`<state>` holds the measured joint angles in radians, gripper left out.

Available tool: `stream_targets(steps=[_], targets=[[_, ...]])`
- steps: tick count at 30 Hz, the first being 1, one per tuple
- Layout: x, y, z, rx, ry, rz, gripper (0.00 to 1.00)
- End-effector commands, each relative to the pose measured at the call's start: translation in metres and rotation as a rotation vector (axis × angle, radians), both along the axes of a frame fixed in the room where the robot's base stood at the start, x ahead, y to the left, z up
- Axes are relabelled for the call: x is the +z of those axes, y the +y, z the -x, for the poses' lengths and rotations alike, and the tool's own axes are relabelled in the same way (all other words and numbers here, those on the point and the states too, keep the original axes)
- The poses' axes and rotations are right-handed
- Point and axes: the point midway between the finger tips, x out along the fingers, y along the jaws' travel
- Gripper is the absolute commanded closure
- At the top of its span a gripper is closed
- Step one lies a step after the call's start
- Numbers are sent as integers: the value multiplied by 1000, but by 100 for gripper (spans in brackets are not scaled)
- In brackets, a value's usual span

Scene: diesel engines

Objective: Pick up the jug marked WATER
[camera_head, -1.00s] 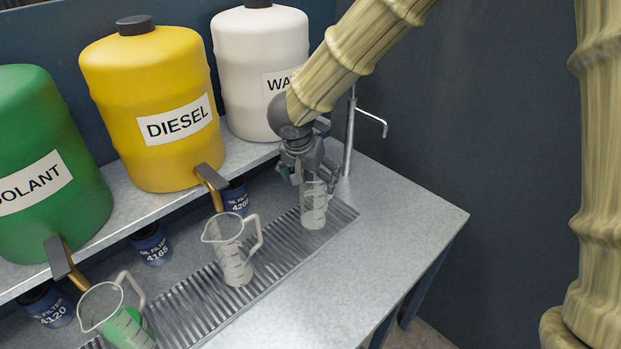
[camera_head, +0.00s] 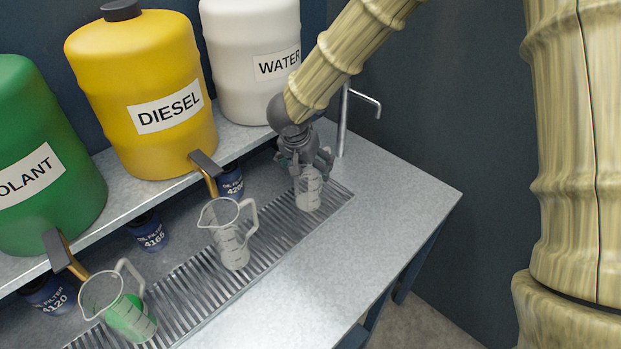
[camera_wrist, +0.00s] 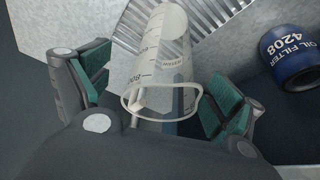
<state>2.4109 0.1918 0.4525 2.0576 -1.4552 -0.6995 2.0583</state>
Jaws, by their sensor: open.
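A clear measuring jug (camera_head: 309,194) stands upright on the slotted drip grate, below the white tank labelled WATER (camera_head: 277,65). In the wrist view this jug (camera_wrist: 158,50) lies between my two green-padded fingers, with its rim toward the palm. It has graduation marks and small lettering that I cannot read clearly. My gripper (camera_head: 305,168) is open around the jug's top, and in the wrist view gaps show between the pads and the jug (camera_wrist: 155,90). The gripper hides part of the jug's upper end in the head view.
Another clear jug (camera_head: 231,240) stands on the grate to the left, and a jug with green liquid (camera_head: 128,318) further left. Yellow (camera_head: 150,80) and green (camera_head: 40,150) tanks stand on the shelf. An oil filter (camera_wrist: 290,55) is near. The bench's right side (camera_head: 400,195) is clear.

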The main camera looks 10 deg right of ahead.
Motion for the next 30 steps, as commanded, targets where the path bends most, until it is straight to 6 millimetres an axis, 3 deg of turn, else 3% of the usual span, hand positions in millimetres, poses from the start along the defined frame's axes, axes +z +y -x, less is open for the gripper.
stream_targets(steps=[21,30], targets=[[-45,-2,-18,0,3,-1,7],[-50,-2,-19,0,1,0,7]])
